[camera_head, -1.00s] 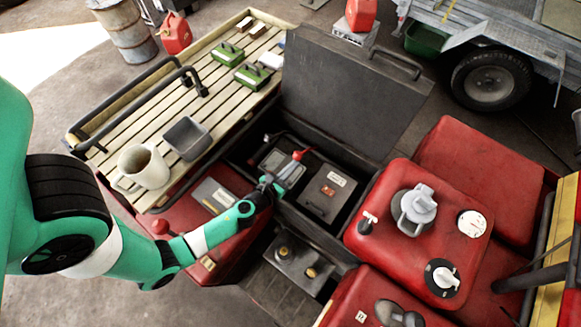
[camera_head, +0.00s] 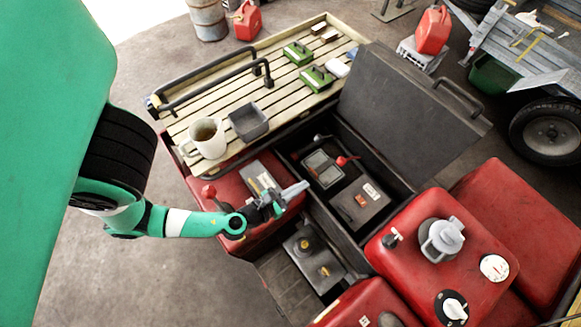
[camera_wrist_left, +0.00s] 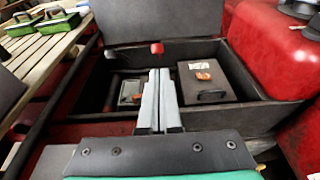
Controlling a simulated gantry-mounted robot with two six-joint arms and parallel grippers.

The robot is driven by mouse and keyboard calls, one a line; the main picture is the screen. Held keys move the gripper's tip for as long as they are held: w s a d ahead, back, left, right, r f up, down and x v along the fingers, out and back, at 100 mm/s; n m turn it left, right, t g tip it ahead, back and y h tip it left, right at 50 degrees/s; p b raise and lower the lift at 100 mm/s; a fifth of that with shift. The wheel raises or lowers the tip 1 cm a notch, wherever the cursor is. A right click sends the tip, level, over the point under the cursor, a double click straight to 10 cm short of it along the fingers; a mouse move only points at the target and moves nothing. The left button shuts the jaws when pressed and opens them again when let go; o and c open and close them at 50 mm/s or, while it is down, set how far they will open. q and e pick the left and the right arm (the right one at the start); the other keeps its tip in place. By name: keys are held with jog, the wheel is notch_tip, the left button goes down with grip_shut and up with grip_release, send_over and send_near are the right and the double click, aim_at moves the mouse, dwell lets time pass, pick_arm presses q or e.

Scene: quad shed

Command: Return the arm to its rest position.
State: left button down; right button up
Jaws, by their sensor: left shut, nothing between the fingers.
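My left gripper (camera_head: 296,190) is in the head view, at the end of the green arm coming in from the left. It is shut and empty, above the red bodywork (camera_head: 228,191) just left of the open black box (camera_head: 349,216). In the left wrist view, the grey fingers (camera_wrist_left: 158,85) are together and point towards the box, with nothing between them. My right gripper is in neither view.
The box holds a dark case (camera_head: 358,203), a grey-topped device (camera_head: 324,168) and a red-ended tool (camera_head: 346,160). Its lid (camera_head: 410,110) stands open. A slatted rack (camera_head: 235,85) carries a mug (camera_head: 204,138), a grey tray (camera_head: 249,122) and green boxes (camera_head: 298,54). A red fuel container (camera_head: 400,255) stands right.

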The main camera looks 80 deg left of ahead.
pick_arm(q)
jog(key=v, duration=0.2)
jog(key=shift+s+d+r+p, duration=0.15)
jog(key=shift+s+r+p, duration=0.05)
jog(key=shift+r+p, duration=0.1)
